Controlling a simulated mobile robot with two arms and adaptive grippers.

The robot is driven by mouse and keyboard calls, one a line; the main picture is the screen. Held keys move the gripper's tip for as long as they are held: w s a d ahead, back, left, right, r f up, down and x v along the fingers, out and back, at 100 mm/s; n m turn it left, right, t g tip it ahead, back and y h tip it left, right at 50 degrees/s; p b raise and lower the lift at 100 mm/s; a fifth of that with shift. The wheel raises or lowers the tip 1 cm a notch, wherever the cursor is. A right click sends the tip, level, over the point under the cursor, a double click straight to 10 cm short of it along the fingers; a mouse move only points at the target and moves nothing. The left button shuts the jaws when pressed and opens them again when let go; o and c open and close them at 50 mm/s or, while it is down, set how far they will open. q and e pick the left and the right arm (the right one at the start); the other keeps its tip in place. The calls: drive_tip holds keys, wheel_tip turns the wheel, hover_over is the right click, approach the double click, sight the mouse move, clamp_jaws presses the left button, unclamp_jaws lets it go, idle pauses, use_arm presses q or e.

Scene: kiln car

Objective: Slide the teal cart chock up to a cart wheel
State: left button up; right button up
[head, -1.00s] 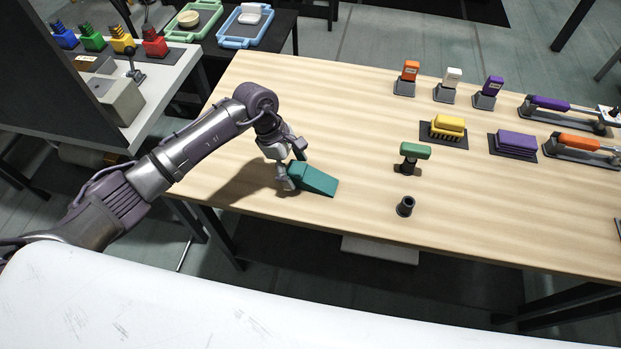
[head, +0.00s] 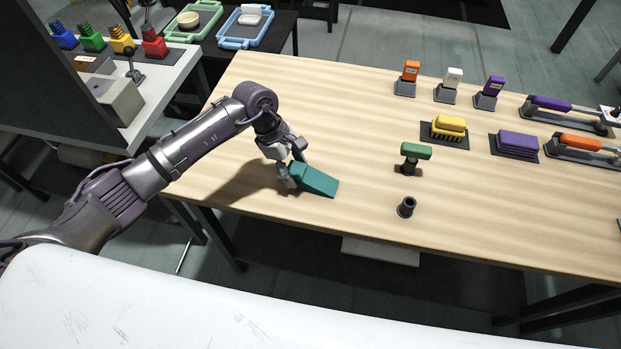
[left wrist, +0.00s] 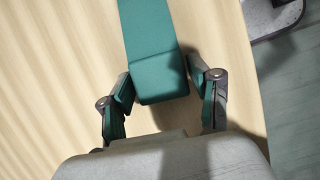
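The teal cart chock (head: 318,182), a wedge with a sloping top, rests on the wooden table near its front left part. My left gripper (head: 293,168) is at the chock's thick left end. In the left wrist view the fingers (left wrist: 160,78) stand one on each side of the chock (left wrist: 150,35) and appear to touch both sides. The chock's thin end points right, away from the gripper. No cart or cart wheel can be made out in these views. My right gripper is not in view.
Right of the chock stand a dark cup-like holder (head: 406,207) and a green-topped piece (head: 416,152). Further right are a yellow brush (head: 449,124), a purple block (head: 516,144) and several handled tools. The wood between chock and holder is clear.

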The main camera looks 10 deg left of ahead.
sight(301, 171)
use_arm(q)
drive_tip(key=c, duration=0.8)
drive_tip(key=shift+r+p, duration=1.3)
drive_tip(key=shift+r, duration=1.2)
